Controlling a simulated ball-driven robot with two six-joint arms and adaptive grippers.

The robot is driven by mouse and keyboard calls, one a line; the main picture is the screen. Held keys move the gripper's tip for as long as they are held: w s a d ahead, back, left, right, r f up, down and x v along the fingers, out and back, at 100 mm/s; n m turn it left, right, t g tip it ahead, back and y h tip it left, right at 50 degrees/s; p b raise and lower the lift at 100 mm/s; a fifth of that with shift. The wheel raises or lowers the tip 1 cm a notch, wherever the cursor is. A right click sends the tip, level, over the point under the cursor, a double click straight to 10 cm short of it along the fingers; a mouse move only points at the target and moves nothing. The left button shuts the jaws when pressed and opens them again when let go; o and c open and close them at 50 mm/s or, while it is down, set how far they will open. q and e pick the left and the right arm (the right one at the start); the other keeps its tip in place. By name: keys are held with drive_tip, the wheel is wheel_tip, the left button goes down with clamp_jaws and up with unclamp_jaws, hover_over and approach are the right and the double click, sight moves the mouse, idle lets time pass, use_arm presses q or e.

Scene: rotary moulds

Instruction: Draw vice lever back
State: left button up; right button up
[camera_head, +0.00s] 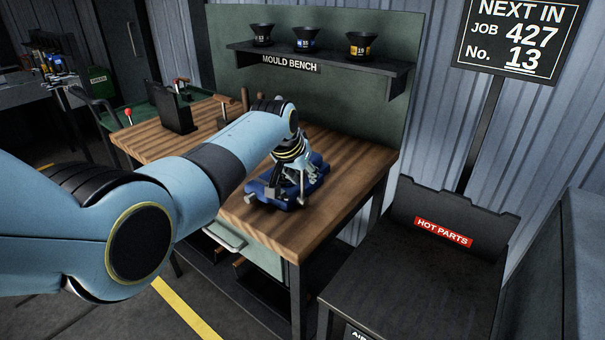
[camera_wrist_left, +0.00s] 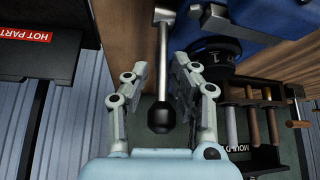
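The blue vice (camera_head: 318,163) sits on the wooden bench (camera_head: 345,185) near its right front, under my left gripper (camera_head: 303,178). In the left wrist view part of its blue body (camera_wrist_left: 262,18) shows at the top. The vice lever, a silver rod with a black ball end (camera_wrist_left: 162,115), lies between the two fingers of my left gripper (camera_wrist_left: 160,72). The fingers are apart, with gaps to the rod on both sides. In the head view my arm and gripper hide much of the vice and lever. My right gripper is not in view.
A shelf (camera_head: 385,72) with several dark cups stands behind the bench. A red-knobbed lever (camera_head: 128,113) and a dark upright block (camera_head: 172,108) are at the left. A dark "HOT PARTS" stand (camera_head: 400,265) is at the right. Several handled tools (camera_wrist_left: 252,120) show in the wrist view.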

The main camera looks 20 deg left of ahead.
use_arm(q)
drive_tip(key=shift+o, duration=0.4)
drive_tip(key=shift+a, duration=0.1)
drive_tip(key=d+v, duration=0.1)
drive_tip(key=v, duration=1.1)
drive_tip(key=shift+a, duration=0.45)
